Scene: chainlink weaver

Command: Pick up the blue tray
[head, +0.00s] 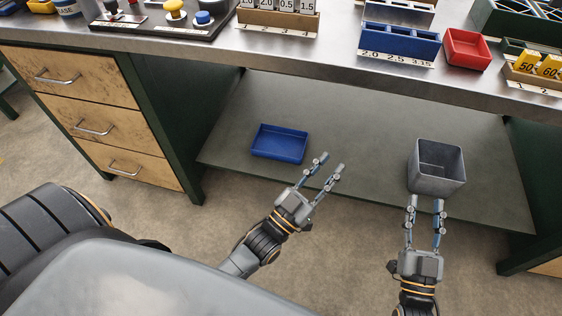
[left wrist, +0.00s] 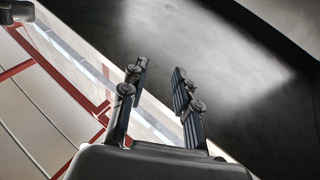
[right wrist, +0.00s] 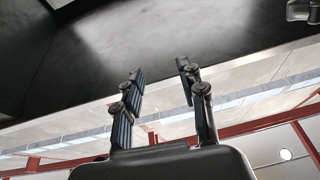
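The blue tray (head: 279,143) is a shallow open box. It lies on the lower shelf under the workbench, left of the middle in the head view, and looks empty. My left gripper (head: 331,163) is open and empty, to the right of the tray and nearer to me, apart from it. It also shows open in the left wrist view (left wrist: 156,78). My right gripper (head: 426,201) is open in front of a grey metal bin; I cannot tell if its fingertips touch the bin. In the right wrist view it is open with nothing between its fingers (right wrist: 160,72). Neither wrist view shows the tray.
The grey bin (head: 437,168) stands on the lower shelf (head: 350,135) at the right. The bench top's front edge (head: 300,62) overhangs the shelf. Wooden drawers (head: 97,120) stand at the left. A blue holder (head: 400,43) and red tray (head: 466,48) sit on the bench top.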

